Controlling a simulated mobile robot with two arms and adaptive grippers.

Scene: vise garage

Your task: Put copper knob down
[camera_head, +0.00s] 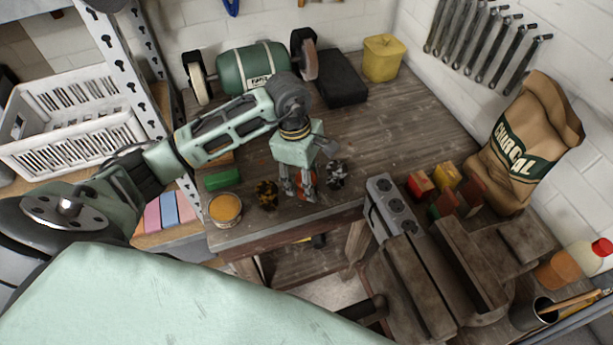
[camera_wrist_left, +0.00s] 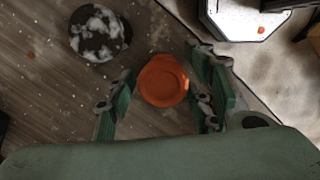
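The copper knob (camera_head: 307,181) is an orange round piece at the wooden bench's front part, in the head view partly hidden by my left gripper (camera_head: 298,192). In the left wrist view the copper knob (camera_wrist_left: 163,81) shows as an orange disc between the two fingers of my left gripper (camera_wrist_left: 163,92). The fingers are spread on either side of it, with a narrow gap visible on the left side; contact on the right side is unclear. The knob appears to rest on the bench top. My right gripper is not in view.
A black-and-white knob (camera_head: 335,174) and a black-and-yellow knob (camera_head: 266,194) flank the gripper. A grey panel with dark round fittings (camera_head: 391,205) lies to the right, beside the vise (camera_head: 440,275).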

